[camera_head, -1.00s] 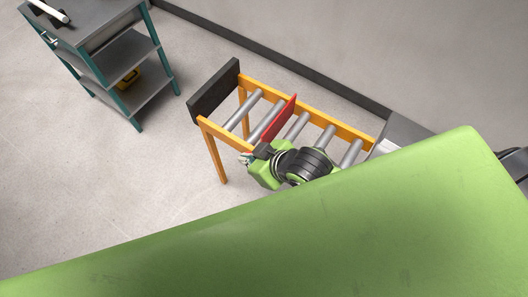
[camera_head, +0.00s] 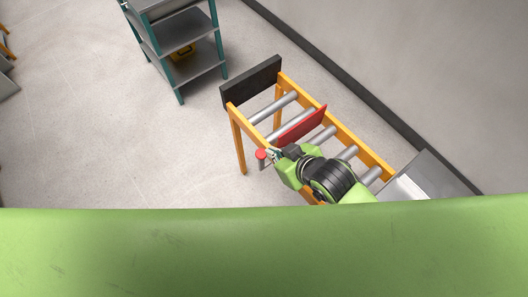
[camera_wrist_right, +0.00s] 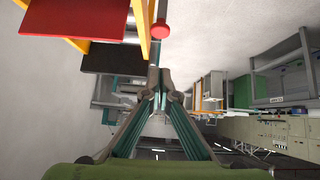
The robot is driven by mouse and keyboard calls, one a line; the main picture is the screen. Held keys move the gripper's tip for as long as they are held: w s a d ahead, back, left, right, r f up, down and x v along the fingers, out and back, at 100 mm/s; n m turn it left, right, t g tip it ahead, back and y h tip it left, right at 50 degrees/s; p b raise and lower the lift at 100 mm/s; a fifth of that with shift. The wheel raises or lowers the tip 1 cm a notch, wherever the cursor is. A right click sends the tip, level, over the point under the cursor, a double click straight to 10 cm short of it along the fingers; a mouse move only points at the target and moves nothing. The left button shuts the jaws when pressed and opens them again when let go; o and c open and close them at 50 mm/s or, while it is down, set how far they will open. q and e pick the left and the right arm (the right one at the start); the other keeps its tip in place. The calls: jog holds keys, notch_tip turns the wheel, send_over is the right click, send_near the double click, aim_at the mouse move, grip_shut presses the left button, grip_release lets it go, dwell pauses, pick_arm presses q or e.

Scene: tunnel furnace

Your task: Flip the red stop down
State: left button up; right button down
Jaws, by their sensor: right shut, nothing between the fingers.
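The red stop (camera_head: 303,125) is a flat red plate standing up across the rollers of an orange-framed conveyor. A round red knob (camera_head: 261,154) on a short grey lever sits at the conveyor's near side. My right gripper (camera_head: 273,154) is beside the knob, at the near rail, partly hidden by its own wrist. In the right wrist view, its fingers (camera_wrist_right: 160,78) are shut and empty, below the red knob (camera_wrist_right: 160,31) in the picture. The red stop (camera_wrist_right: 75,17) shows at the upper left there. I cannot tell whether the fingers touch the lever. My left gripper is out of view.
A dark end board (camera_head: 251,82) closes the conveyor's far left end. A grey machine part (camera_head: 431,177) adjoins its right end. A teal-framed shelf (camera_head: 182,48) with a yellow item stands behind to the left. The floor left of the conveyor is clear.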

send_over(261, 166)
jog(key=s, duration=0.1)
jog(key=f, duration=0.4)
jog(key=shift+d+f+p, duration=0.3)
jog(key=shift+f, duration=0.1)
notch_tip(261, 166, down, 2)
jog(key=shift+f, duration=0.2)
jog(key=shift+f+p, duration=0.3)
jog(key=shift+f, duration=0.6)
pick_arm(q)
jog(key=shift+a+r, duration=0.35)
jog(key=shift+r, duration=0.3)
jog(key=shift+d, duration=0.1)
pick_arm(e)
jog(key=shift+w, duration=0.1)
